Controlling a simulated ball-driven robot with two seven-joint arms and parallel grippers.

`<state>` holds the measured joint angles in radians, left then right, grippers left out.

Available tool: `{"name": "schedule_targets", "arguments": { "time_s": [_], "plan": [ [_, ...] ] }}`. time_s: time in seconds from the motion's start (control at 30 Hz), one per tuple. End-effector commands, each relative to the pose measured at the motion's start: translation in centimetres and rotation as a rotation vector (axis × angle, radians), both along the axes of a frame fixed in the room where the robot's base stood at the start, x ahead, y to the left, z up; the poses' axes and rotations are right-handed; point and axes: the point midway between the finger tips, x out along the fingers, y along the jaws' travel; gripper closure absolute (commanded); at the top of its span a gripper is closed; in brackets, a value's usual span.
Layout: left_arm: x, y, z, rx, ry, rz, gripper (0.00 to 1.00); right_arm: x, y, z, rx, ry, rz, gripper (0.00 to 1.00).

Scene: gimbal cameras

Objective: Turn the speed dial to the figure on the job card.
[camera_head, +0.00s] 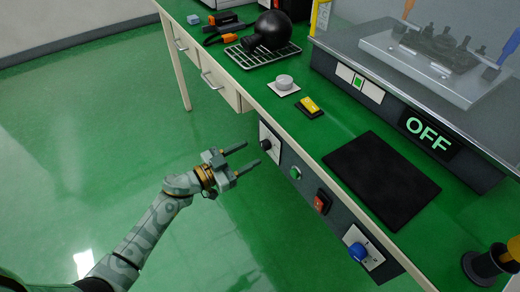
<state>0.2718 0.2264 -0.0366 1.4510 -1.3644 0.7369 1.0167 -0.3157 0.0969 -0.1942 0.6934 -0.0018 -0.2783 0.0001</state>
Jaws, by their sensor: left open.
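My left gripper (251,154) is open and empty, in front of the bench's front panel. Its fingertips point at a black knob (265,145) on a white plate at the panel's left end. They look close to the knob; I cannot tell whether they touch. A blue knob (358,252) on a white plate sits at the panel's right end. A pale round knob (285,82) sits on the bench top. No readable label shows which is the speed dial. A yellow-edged card (320,16) stands at the back; its figure is unreadable. My right gripper is out of view.
The panel also has a green button (295,172) and a red rocker switch (322,202). A yellow switch (310,106), black mat (381,180) and wire rack (262,57) with a black flask-shaped object lie on the bench. The floor left is clear.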

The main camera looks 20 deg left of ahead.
Motion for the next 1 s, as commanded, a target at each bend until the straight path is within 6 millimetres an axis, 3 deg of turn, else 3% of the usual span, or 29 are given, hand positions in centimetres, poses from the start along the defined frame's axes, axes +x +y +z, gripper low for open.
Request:
{"name": "schedule_targets", "arguments": {
  "time_s": [0.23,0.6,0.63,0.8,1.0],
  "plan": [
    [3.1,-2.3,-0.3,0.001,0.001,0.000,0.50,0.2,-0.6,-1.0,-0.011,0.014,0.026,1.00],
    [3.8,-2.8,0.0,0.001,0.000,0.001,0.50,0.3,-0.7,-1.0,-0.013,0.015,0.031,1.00],
    [3.8,-2.8,0.0,0.001,0.000,0.001,0.52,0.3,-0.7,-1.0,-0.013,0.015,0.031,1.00],
    [3.8,-2.7,0.0,0.001,0.000,0.001,0.94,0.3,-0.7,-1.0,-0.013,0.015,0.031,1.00],
    [3.7,-2.7,0.0,0.005,-0.003,0.001,0.94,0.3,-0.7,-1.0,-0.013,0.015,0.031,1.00]
  ]
}}
